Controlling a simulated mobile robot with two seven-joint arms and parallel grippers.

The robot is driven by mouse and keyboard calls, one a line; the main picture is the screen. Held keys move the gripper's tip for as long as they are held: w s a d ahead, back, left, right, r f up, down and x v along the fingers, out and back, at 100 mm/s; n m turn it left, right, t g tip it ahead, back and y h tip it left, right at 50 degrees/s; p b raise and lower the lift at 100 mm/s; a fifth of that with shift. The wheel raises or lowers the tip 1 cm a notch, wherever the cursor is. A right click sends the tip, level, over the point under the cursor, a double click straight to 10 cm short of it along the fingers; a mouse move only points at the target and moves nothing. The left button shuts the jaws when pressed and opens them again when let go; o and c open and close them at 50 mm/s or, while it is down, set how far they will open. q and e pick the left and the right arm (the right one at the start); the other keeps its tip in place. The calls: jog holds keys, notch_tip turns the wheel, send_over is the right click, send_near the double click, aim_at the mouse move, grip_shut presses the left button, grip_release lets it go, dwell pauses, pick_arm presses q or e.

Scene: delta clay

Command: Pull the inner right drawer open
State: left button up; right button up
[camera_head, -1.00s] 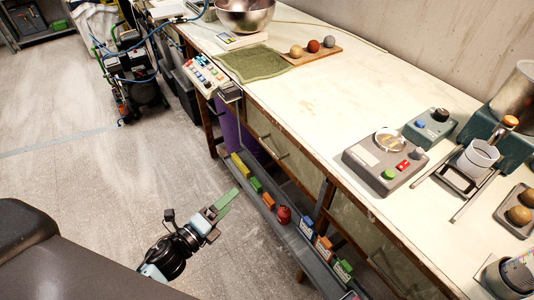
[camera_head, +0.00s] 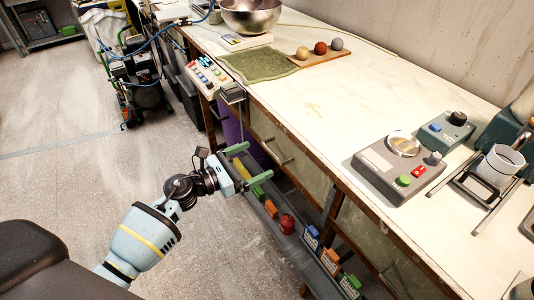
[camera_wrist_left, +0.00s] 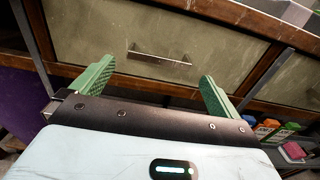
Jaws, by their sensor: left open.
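Pale-green drawer fronts sit under the bench top. One drawer front (camera_head: 296,166) carries a metal bar handle (camera_head: 279,155) and lies just beyond my left gripper (camera_head: 249,163). In the left wrist view a closed drawer front (camera_wrist_left: 205,45) faces me. Its bar handle (camera_wrist_left: 160,56) lies level, between and beyond the green fingertips of my left gripper (camera_wrist_left: 157,71). The fingers are spread wide and empty, apart from the handle. Another drawer front (camera_head: 365,232) is further right, partly hidden by the bench edge. I cannot tell which front is the inner right one. My right gripper is out of view.
A low grey rail (camera_head: 300,245) with a red item (camera_head: 287,224) and several coloured blocks runs below the drawers. A purple panel (camera_head: 232,132) stands left of the drawer. The bench top (camera_head: 330,110) holds devices and a bowl (camera_head: 251,14).

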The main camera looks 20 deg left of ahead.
aim_at(271, 153)
pick_arm(q)
jog(key=shift+x, duration=2.5)
jog(key=c, duration=1.1)
jog(key=shift+s+a, duration=0.1)
jog(key=shift+s, duration=0.05)
